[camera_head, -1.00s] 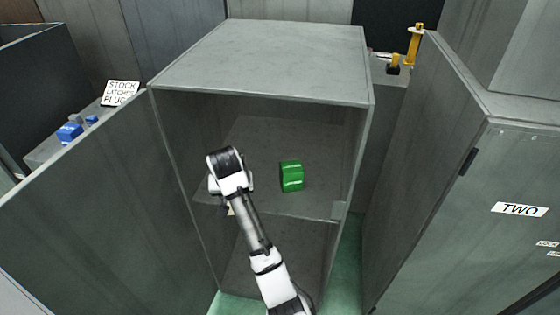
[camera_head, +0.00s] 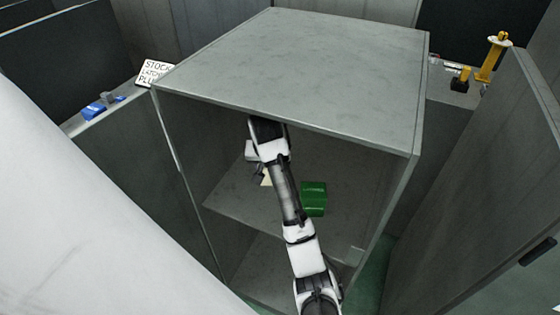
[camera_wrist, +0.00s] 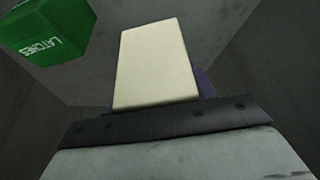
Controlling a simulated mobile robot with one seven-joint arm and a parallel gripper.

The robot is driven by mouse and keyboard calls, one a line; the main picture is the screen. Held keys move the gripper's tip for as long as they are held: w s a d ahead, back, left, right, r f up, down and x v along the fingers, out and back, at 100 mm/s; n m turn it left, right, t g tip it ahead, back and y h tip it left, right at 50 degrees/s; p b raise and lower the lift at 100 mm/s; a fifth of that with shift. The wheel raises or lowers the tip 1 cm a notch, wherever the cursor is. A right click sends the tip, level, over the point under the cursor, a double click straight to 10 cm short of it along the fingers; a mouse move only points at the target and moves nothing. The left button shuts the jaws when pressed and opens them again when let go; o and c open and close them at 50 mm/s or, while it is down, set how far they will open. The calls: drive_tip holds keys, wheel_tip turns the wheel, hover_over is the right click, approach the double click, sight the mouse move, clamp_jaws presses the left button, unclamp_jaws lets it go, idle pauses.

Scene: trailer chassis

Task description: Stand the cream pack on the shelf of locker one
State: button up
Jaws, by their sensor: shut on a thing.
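The cream pack (camera_wrist: 155,65) shows large in the wrist view, held at the dark edge of my gripper (camera_wrist: 160,120). In the head view, only a small cream patch (camera_head: 266,178) of it shows beside my gripper (camera_head: 258,168). My gripper is shut on the pack and is inside the open grey locker, above its shelf (camera_head: 240,205). I cannot tell whether the pack touches the shelf. No number for this locker is readable now.
A green pack (camera_head: 314,199) stands on the shelf to the right of my gripper; its "LATCHES" label reads in the wrist view (camera_wrist: 50,30). The locker's top panel (camera_head: 300,60) is close above my arm. An open door (camera_head: 480,200) is at right.

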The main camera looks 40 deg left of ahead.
wheel_tip(320, 180, down, 4)
drive_tip(key=shift+r+b, duration=0.1)
drive_tip(key=shift+b, duration=0.25)
drive_tip(key=shift+f+p, duration=0.5)
drive_tip(key=shift+f, duration=1.65)
drive_tip(key=o, duration=1.1)
drive_tip(key=shift+f, duration=0.15)
drive_tip(key=p+v, duration=0.1)
drive_tip(key=v, duration=0.2)
drive_tip(key=p+v, duration=0.2)
drive_tip(key=v, duration=0.2)
drive_tip(key=p+v, duration=0.1)
drive_tip(key=v, duration=0.2)
drive_tip(key=shift+w+a+r+p, duration=0.1)
drive_tip(key=shift+w+r+p, duration=0.15)
drive_tip(key=shift+p, duration=0.15)
drive_tip(key=shift+p+v, duration=1)
drive_tip(key=shift+p, duration=0.15)
drive_tip(key=shift+s+f, duration=0.1)
